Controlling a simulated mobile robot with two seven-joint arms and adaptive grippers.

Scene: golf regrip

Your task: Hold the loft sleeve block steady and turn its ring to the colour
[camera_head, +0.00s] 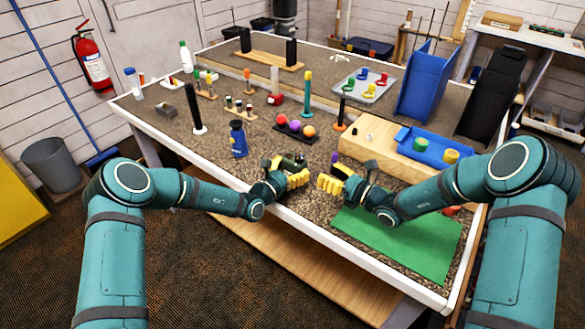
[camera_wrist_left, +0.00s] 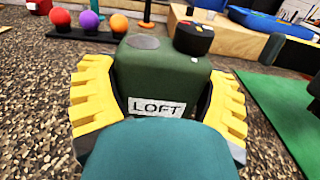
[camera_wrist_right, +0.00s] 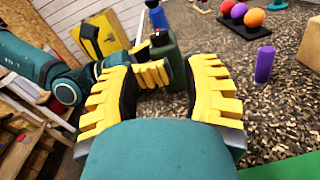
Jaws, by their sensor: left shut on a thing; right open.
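The loft sleeve block (camera_wrist_left: 140,73) is a dark green block with a white LOFT label on its near face. Its ring (camera_wrist_left: 194,38) is a black disc with small coloured marks on top, including red and yellow. My left gripper (camera_head: 284,176) is shut on the block, with yellow pads on both sides. In the right wrist view the block (camera_wrist_right: 170,66) stands upright in those pads, beyond my right gripper's left finger. My right gripper (camera_head: 341,184) is open and empty, a short gap to the right of the block. The ring's exact setting is too small to read.
A purple cylinder (camera_wrist_right: 264,64) stands just beyond my right gripper. A rack of coloured balls (camera_head: 295,132) lies behind the block, and a blue bottle (camera_head: 238,139) stands to its left. A wooden box (camera_head: 372,135) and green mat (camera_head: 420,240) lie right.

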